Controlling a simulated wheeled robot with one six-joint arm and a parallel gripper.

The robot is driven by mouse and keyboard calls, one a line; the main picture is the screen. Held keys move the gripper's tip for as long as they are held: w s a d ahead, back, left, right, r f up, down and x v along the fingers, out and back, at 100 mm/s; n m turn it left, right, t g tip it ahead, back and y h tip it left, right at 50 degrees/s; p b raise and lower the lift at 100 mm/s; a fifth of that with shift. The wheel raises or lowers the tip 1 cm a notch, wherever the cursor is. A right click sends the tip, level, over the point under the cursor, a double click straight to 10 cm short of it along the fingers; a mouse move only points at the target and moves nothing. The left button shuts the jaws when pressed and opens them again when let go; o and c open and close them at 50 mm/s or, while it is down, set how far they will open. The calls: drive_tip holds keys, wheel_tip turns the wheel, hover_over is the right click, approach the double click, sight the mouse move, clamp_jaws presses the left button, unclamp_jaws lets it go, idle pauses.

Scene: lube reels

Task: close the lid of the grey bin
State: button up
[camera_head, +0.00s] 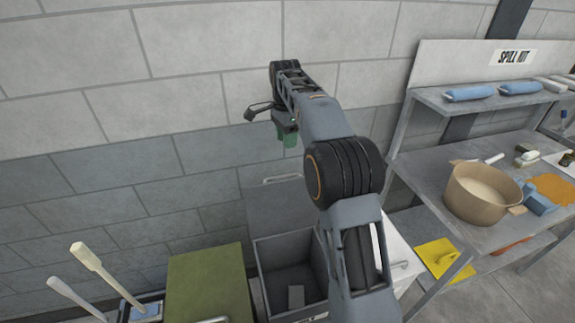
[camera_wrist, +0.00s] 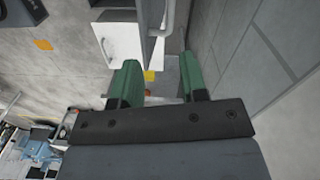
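The grey bin (camera_head: 262,262) stands open below my arm in the head view. Its lid (camera_head: 284,207) is tipped up against the wall, with a bar handle (camera_head: 282,178) along its top edge. My gripper (camera_head: 288,138) is above the lid, close to the wall and apart from the handle. In the wrist view its green fingers (camera_wrist: 158,80) are spread and empty. A grey panel with a handle (camera_wrist: 168,18) shows beyond the fingers; it appears to be the lid. My arm hides the bin's right side.
A closed olive-green bin (camera_head: 208,280) stands left of the grey one, and a white bin (camera_head: 400,252) right of it. A shelf bench (camera_head: 425,180) with a tan pot (camera_head: 482,195) stands at the right. The block wall (camera_head: 120,120) is close behind the bins.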

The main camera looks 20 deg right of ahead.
drive_tip(key=f, duration=0.4)
drive_tip(key=f+m, duration=0.1)
drive_tip(key=f, duration=0.4)
drive_tip(key=w+f+m, duration=0.1)
drive_tip(key=f, duration=0.4)
drive_tip(key=shift+d+g, duration=0.2)
drive_tip(key=shift+g, duration=0.1)
clamp_jaws()
